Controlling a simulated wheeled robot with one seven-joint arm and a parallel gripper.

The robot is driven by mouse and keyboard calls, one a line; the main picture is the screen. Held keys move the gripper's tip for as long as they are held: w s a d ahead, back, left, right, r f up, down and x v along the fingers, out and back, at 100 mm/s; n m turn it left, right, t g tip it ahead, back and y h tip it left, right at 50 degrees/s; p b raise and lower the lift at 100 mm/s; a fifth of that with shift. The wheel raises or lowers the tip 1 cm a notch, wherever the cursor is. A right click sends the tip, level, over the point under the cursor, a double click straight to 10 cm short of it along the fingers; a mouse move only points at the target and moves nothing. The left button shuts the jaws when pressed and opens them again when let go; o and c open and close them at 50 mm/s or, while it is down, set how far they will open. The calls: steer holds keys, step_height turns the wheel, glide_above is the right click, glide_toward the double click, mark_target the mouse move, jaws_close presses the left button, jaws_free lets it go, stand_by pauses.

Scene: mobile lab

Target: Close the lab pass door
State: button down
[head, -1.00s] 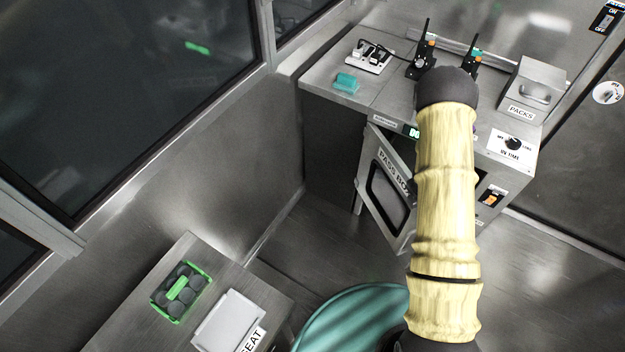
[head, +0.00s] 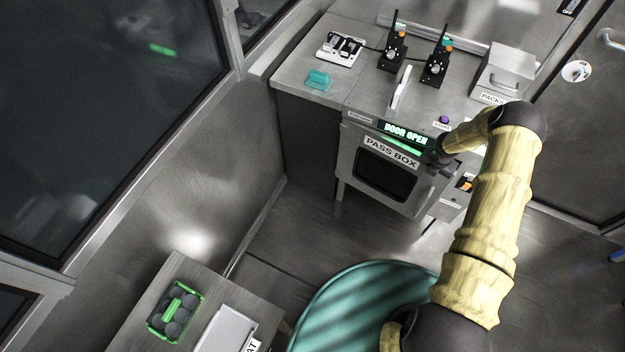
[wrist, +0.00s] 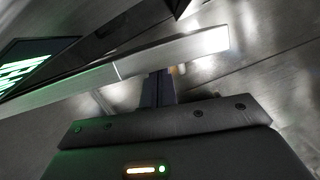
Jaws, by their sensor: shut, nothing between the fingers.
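The pass box door (head: 386,176), a metal panel with a dark window and a PASS BOX label, is almost flush with the front of the cabinet. A thin gap may remain, but I cannot tell from this angle. The green display (head: 404,133) above it reads DOOR OPEN. My gripper (head: 437,155) is at the door's upper right corner, close to or touching it. In the wrist view the shut fingers (wrist: 158,88) reach a pale metal edge (wrist: 120,70), and their tips are partly hidden. They hold nothing.
A teal round seat (head: 350,300) is in front. A side table with a green-framed tray (head: 175,312) stands lower left.

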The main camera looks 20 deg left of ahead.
steer(key=shift+w+d, duration=0.35)
steer(key=shift+w, duration=0.1)
stand_by(0.4)
steer(key=shift+s, duration=0.15)
